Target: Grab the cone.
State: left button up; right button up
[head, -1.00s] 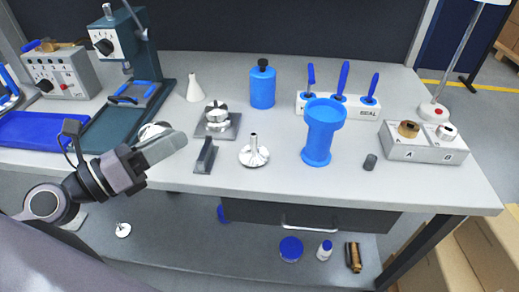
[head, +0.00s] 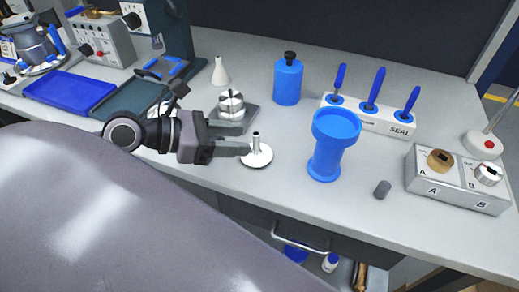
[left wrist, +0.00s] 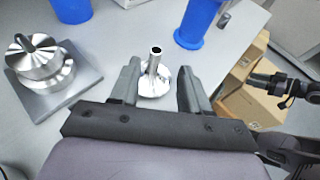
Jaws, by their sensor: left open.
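A shiny metal cone-like piece (head: 257,154), with a round flared base and a narrow hollow stem, stands upright on the bench. My left gripper (head: 246,140) is open beside it, its fingers pointing at the stem. In the left wrist view the metal piece (left wrist: 154,80) shows between the spread fingers of my left gripper (left wrist: 158,70), with a gap on both sides of the stem. A plain white cone (head: 221,73) stands further back on the bench. A dark arm part, likely my right one, shows at the right of the left wrist view; its jaws are unclear.
A metal stepped part on a square plate (head: 232,107) stands close behind my left gripper. A blue flared cup (head: 333,145) stands to the right of the metal piece, with a small grey cylinder (head: 382,188) beyond. A blue bottle (head: 288,80) stands behind. Bare bench lies in front.

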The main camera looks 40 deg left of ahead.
aim_at(257, 154)
pick_arm(q)
jog(key=shift+w+a+p+x, duration=0.1)
jog(key=shift+a+p+x, duration=0.1)
jog(key=shift+x, duration=0.75)
jog(key=shift+w+a+p+x, duration=0.1)
jog(key=shift+a+x, duration=0.05)
jog(key=shift+x, duration=1.8)
jog(key=shift+s+f, duration=0.1)
jog(key=shift+f, duration=0.1)
grip_shut()
